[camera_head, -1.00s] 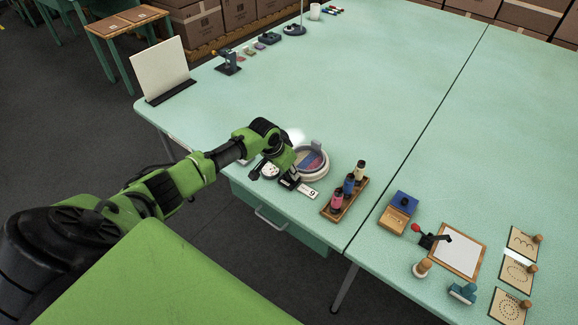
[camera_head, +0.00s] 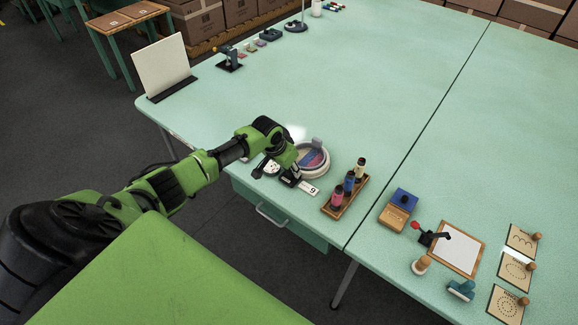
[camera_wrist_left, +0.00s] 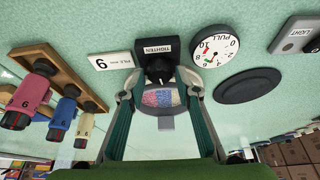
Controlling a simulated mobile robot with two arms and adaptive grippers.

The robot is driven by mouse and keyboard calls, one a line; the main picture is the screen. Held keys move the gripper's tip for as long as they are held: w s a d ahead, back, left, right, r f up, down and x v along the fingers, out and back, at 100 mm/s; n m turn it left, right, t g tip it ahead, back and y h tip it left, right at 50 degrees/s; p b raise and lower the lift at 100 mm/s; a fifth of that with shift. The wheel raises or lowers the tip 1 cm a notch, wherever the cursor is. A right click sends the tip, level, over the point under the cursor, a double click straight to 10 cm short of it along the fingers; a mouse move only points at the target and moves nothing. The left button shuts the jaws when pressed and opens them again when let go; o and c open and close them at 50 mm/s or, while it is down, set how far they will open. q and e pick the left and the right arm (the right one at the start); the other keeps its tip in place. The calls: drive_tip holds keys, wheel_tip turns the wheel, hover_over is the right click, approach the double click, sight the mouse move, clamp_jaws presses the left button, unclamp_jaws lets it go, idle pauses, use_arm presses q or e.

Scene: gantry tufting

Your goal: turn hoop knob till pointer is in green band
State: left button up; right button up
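The black hoop knob (camera_wrist_left: 159,72) sits on a dark block labelled TIGHTEN in the left wrist view. My left gripper (camera_wrist_left: 158,84) points at it with one finger on each side. The fingers are apart, and a small gap seems to remain beside the knob. The round embroidery hoop (camera_wrist_left: 160,98) shows between the fingers; it also shows in the head view (camera_head: 313,160). The white PULL dial (camera_wrist_left: 215,46) has red and green marks; its pointer is too small to read surely. My right gripper is not in view.
A number 9 card (camera_wrist_left: 110,65) lies left of the knob block. A wooden rack with several spools (camera_head: 345,193) stands right of the hoop. A dark round disc (camera_wrist_left: 248,86) and a LIGHT switch box (camera_wrist_left: 298,38) lie right of the dial. The table's middle is clear.

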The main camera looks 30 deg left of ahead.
use_arm(q)
drive_tip(key=v, duration=1.2)
drive_tip(key=shift+w, duration=0.1)
